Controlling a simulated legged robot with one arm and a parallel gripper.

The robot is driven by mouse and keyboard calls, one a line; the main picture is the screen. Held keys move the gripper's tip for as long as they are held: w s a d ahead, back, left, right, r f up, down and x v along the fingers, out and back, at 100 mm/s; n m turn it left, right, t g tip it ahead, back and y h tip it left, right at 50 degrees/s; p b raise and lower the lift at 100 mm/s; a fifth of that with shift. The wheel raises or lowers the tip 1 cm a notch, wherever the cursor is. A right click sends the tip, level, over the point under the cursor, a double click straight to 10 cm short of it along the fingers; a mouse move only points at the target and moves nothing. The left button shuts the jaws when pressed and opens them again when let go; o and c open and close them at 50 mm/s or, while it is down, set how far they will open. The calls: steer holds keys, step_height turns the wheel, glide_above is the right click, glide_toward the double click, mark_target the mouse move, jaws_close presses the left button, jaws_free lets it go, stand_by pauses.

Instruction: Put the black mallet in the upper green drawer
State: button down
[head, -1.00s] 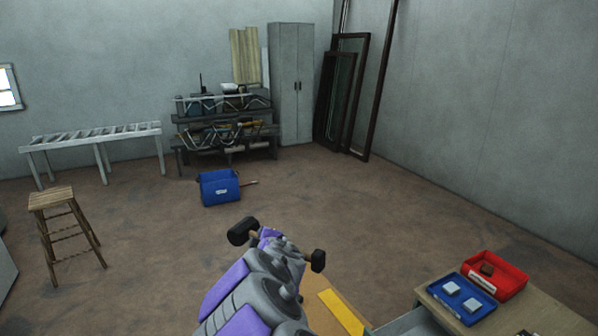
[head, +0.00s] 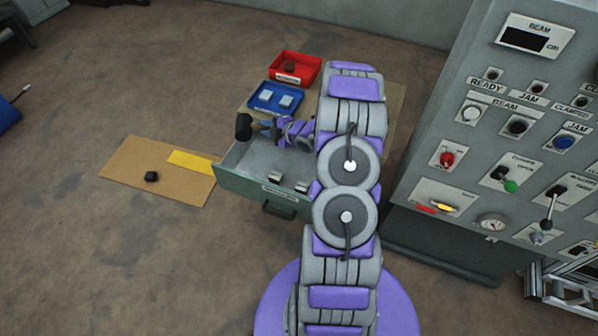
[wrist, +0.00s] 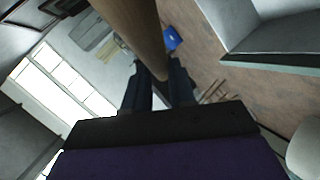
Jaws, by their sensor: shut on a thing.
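The black mallet's dark head (head: 243,127) shows at the left of my gripper (head: 270,128) in the head view. My gripper is shut on the mallet's handle; in the wrist view the tan handle (wrist: 133,25) runs between the dark fingers (wrist: 160,85). The mallet head is not seen in the wrist view. The green drawer (head: 250,198) is pulled open below the tabletop. The mallet is held near the drawer's left rear corner; its height above the drawer is hard to tell. My arm hides the drawer's right part.
Two small grey pieces (head: 288,183) are at the drawer's front. A blue tray (head: 262,108) and a red tray (head: 311,76) stand on the tabletop (head: 393,105). A black object (head: 151,177) is on a brown board (head: 130,160) on the floor. A control panel (head: 480,195) stands right.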

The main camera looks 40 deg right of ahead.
steer(key=s+d+f, duration=0.6)
steer(key=s+d, duration=0.2)
steer(key=s, duration=0.3)
steer(key=m+h+b, duration=0.5)
steer(key=b, duration=0.2)
glide_above(290, 160)
steer(key=s+a, duration=0.1)
steer(key=s, duration=0.3)
step_height(290, 160, down, 17)
steer(key=shift+f, duration=0.2)
steer(key=shift+w+d+f, duration=0.3)
steer(key=shift+w+f, duration=0.05)
steer(key=shift+w, duration=0.15)
steer(key=w+f, duration=0.1)
steer(key=w+f+b, duration=0.1)
steer(key=shift+w+d, duration=0.1)
steer(key=shift+w, duration=0.3)
